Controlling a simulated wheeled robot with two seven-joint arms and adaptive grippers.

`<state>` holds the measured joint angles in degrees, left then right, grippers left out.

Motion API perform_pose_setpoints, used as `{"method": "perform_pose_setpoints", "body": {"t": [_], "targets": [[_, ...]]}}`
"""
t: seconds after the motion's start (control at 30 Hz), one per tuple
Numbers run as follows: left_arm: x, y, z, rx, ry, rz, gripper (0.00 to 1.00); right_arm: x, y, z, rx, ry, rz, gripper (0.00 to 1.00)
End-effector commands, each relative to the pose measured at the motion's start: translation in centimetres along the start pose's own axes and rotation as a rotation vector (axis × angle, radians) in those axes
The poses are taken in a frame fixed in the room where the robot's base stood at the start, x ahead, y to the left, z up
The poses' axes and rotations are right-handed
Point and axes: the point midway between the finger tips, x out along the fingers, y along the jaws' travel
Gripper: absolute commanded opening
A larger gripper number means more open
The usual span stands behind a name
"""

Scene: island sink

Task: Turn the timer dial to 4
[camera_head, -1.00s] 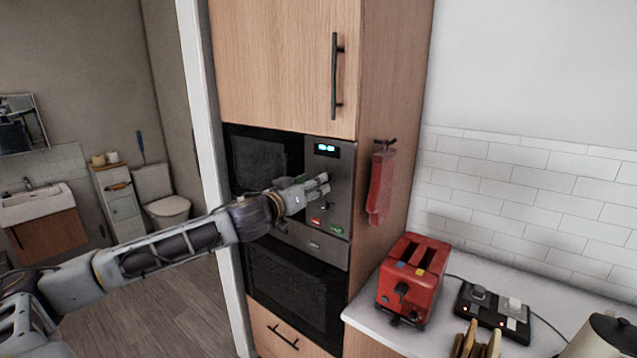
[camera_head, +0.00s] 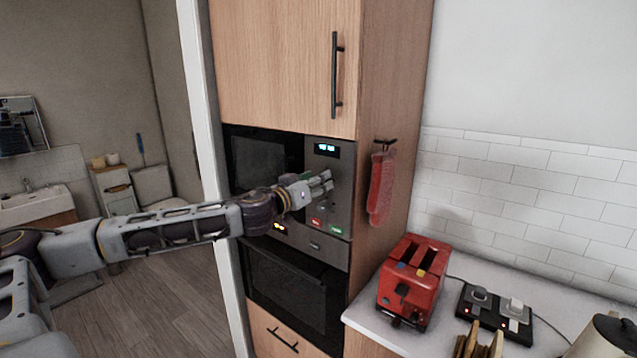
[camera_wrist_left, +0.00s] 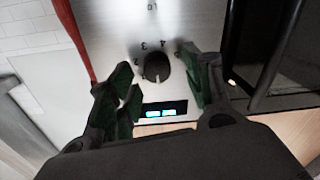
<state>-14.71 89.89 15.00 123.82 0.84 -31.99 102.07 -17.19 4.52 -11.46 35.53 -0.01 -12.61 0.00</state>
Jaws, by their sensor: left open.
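The timer dial (camera_wrist_left: 156,68) is a dark round knob on the silver panel (camera_wrist_left: 100,25) in the left wrist view. Numerals, upside down there, ring its far side, including a 4 (camera_wrist_left: 164,43). A pale mark shows on the dial's lower part, toward the display. My left gripper (camera_wrist_left: 162,70) is open, its dark green fingers on either side of the dial; I cannot tell whether they touch it. In the head view, my left gripper (camera_head: 324,182) is at the control panel (camera_head: 340,170) and hides the dial. My right gripper is not in view.
A lit cyan display (camera_head: 326,149) tops the panel, with red (camera_head: 316,222) and green (camera_head: 336,231) buttons low on it. A black microwave door (camera_head: 262,160) is left. A red mitt (camera_head: 381,188) hangs right. A red toaster (camera_head: 412,280) stands on the counter.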

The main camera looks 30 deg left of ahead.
Motion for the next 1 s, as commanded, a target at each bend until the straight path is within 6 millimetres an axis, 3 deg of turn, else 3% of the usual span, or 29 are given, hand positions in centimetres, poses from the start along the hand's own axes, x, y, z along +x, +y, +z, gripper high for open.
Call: {"method": "perform_pose_setpoints", "body": {"t": [0.97, 1.0], "targets": [[1.12, 0.26, -0.06, 0.001, 0.002, 0.006, 0.50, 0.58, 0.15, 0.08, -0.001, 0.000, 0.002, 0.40], [1.12, 0.25, -0.06, 0.001, 0.001, 0.006, 0.45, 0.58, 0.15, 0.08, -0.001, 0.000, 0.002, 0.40]]}}
